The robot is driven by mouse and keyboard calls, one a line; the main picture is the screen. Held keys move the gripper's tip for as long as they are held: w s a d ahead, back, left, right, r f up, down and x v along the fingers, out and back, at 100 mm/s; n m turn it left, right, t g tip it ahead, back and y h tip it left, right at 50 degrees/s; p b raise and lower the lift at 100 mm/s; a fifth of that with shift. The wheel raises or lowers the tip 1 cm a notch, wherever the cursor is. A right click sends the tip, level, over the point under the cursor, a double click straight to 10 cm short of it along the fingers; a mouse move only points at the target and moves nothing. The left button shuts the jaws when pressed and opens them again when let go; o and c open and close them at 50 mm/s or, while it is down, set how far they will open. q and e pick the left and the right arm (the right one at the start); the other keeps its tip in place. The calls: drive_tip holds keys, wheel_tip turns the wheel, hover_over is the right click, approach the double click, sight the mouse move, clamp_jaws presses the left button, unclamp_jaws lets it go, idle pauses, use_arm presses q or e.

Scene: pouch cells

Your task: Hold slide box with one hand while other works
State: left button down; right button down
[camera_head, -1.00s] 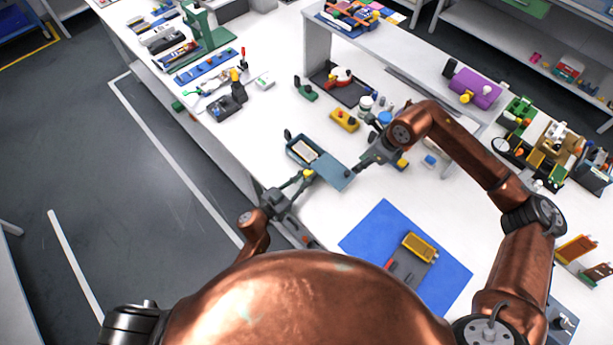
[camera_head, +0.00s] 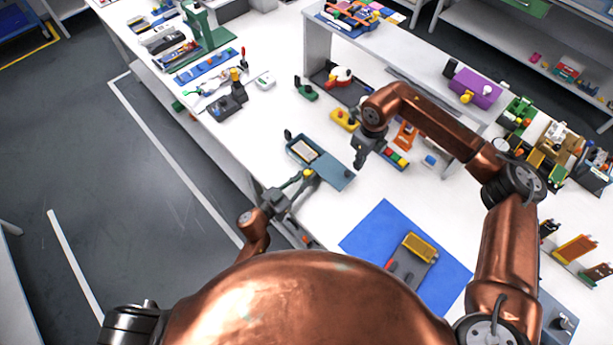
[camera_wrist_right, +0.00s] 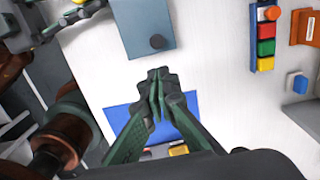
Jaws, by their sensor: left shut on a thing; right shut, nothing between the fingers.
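The blue-grey slide box (camera_head: 330,171) lies on the white table with a pale inner part (camera_head: 302,149) showing in its far left end. It also shows in the right wrist view (camera_wrist_right: 148,22), with a dark round knob at its near edge. My left gripper (camera_head: 308,180) is shut on the near left edge of the slide box. My right gripper (camera_head: 358,165) is shut and empty, above the table just beyond the box's right end. In the right wrist view its closed fingertips (camera_wrist_right: 158,74) are apart from the box, below its knob.
A blue mat (camera_head: 368,232) with a yellow-topped grey item (camera_head: 418,247) lies nearer me. A strip of coloured blocks (camera_head: 396,158), an orange stand (camera_head: 405,135) and a yellow block (camera_head: 344,120) stand to the right and behind. White table between box and mat is clear.

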sight(351, 180)
drive_tip(key=shift+h, duration=0.3)
drive_tip(key=shift+d+f, duration=0.1)
drive_tip(key=shift+f, duration=4.35)
drive_tip(key=shift+w, duration=0.1)
drive_tip(key=shift+w+a, duration=0.25)
drive_tip(key=shift+a, duration=0.2)
